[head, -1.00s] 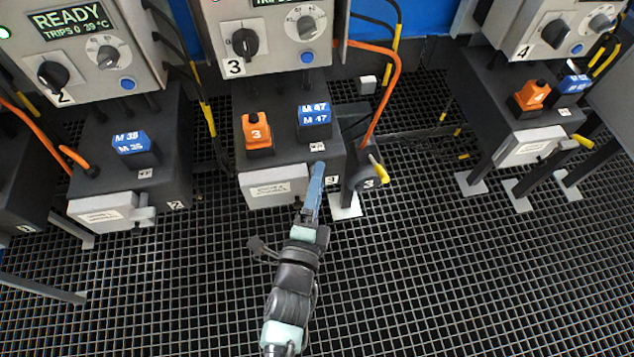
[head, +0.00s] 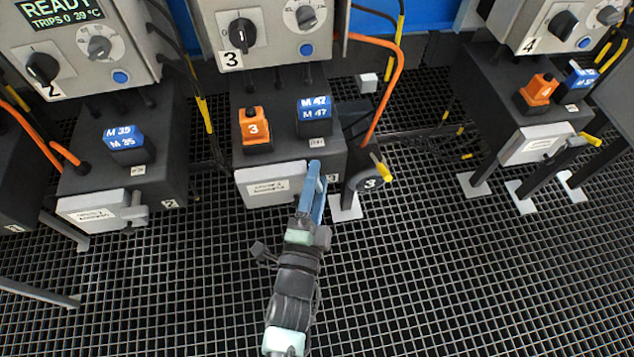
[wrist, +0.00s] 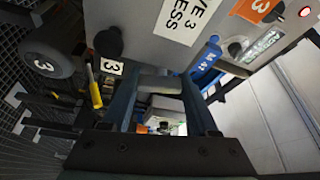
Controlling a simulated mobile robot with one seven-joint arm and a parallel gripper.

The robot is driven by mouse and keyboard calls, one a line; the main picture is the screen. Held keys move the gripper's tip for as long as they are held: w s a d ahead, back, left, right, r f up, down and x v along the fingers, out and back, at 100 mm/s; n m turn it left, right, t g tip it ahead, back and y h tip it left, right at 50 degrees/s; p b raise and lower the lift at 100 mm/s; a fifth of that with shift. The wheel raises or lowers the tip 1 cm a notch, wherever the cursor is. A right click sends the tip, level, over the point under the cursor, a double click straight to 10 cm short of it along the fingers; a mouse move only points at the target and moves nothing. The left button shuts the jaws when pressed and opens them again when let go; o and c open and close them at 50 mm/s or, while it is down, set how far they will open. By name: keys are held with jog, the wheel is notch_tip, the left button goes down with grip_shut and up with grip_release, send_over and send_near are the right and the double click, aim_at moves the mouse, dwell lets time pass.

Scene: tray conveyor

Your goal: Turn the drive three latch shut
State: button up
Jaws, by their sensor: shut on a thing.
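Drive three is a black box with a pale cover (head: 268,187) on its front, below an orange block (head: 254,129) marked 3. My gripper (head: 315,180) is at the right end of this cover, and its blue fingers hide the latch in the head view. In the wrist view, the grey latch handle (wrist: 158,85) lies between the two fingers, and my gripper is shut on it. The handle's far end and the latch pivot are not clearly visible.
A round black part (head: 372,183) marked 3, with a yellow handle (head: 380,167), stands close right of my gripper. Drive two's cover (head: 92,211) is to the left, drive four's cover (head: 533,144) to the right. Open grating floor lies in front.

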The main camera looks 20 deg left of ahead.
jog(key=o, duration=1.4)
jog(key=p+v, duration=0.1)
jog(key=v, duration=1.2)
jog(key=shift+p, duration=0.35)
jog(key=shift+c, duration=0.4)
